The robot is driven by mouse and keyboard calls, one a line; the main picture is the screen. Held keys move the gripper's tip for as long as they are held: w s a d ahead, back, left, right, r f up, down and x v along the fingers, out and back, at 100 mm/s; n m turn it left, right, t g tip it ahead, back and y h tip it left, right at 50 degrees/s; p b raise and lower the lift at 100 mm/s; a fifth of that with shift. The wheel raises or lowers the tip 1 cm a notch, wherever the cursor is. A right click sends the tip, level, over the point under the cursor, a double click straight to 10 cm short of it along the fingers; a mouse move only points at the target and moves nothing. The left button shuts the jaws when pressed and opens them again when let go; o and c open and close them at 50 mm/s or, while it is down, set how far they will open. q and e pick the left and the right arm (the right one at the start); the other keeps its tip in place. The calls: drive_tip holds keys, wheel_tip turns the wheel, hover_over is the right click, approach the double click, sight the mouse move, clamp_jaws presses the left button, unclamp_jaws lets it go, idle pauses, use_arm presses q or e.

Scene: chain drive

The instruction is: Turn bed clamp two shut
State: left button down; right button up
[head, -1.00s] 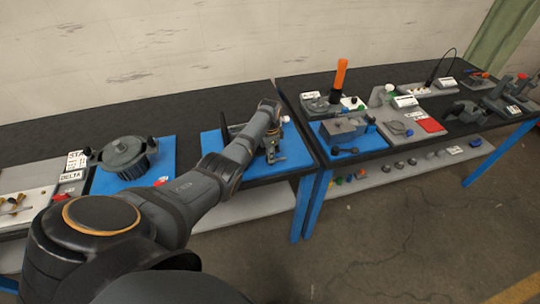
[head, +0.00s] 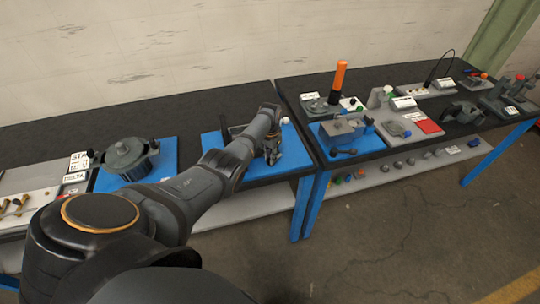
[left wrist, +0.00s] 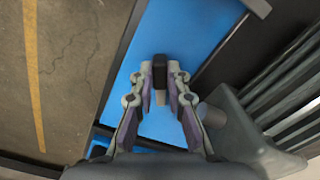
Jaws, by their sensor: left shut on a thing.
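My left gripper (head: 273,155) is over the front right part of the middle blue mat (head: 262,170) in the head view. In the left wrist view, the two fingers of my left gripper (left wrist: 160,82) are closed in on a small black block-shaped handle (left wrist: 160,66). I take this to be the clamp handle, but no label shows which clamp it is. A pale grey piece shows between the fingers below it. The clamp's body and how far it is turned are hidden by the gripper and arm. My right gripper is not in view.
A dark grey ribbed fixture (left wrist: 245,125) stands close to the right of the fingers in the left wrist view. A dark pot-like housing (head: 126,155) sits on the left mat. A grey block device (head: 342,129) and an orange cylinder (head: 339,80) stand on the right table.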

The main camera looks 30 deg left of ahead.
use_arm(q)
drive_tip(key=n+p, duration=0.1)
drive_tip(key=n, duration=0.5)
drive_tip(key=shift+d+n, duration=0.15)
drive_tip(key=shift+n, duration=0.15)
drive_tip(key=n, duration=0.5)
drive_tip(key=shift+w+d+p, duration=0.1)
drive_tip(key=shift+p, duration=0.2)
drive_tip(key=shift+n, duration=0.3)
drive_tip(key=c, duration=1.3)
unclamp_jaws()
wheel_tip(320, 180, up, 12)
